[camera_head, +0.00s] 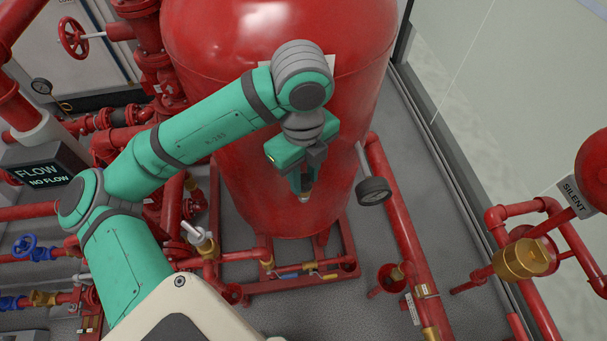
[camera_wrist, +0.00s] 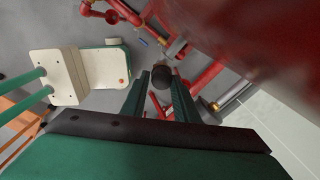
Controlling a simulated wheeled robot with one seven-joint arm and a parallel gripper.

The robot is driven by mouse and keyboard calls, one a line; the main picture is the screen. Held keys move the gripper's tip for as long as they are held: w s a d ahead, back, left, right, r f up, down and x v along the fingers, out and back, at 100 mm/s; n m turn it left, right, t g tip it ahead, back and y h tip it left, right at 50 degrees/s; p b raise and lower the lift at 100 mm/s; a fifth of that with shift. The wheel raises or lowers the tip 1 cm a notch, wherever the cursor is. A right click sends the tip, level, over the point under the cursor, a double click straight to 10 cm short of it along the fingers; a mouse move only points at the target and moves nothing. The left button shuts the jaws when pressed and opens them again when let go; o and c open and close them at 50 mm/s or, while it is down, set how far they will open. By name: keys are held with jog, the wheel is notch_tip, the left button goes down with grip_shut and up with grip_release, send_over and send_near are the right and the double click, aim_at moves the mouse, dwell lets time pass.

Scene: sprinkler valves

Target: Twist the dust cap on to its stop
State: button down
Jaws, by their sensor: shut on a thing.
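My gripper (camera_head: 302,189) hangs in front of the large red tank, fingers pointing down. It also shows in the wrist view (camera_wrist: 162,75). It is shut on a small round cap, dark in the wrist view (camera_wrist: 160,79); its brownish tip shows just under the fingers in the head view (camera_head: 304,198). I take this for the dust cap. A red, flared pipe outlet (camera_head: 388,279) with a brass part inside stands low, right of and below my gripper in the picture. The cap looks apart from it. Most of the cap is hidden by the fingers.
The red tank (camera_head: 285,100) is close behind my gripper. A red pipe (camera_head: 400,225) runs along the right side, with a brass valve (camera_head: 522,259) farther right. Low pipework (camera_head: 315,278) lies in front of the tank.

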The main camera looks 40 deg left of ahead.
jog(key=shift+r+m, duration=0.1)
jog(key=shift+m, duration=0.2)
jog(key=shift+s+a+m, duration=0.1)
jog(key=shift+m, duration=1.4)
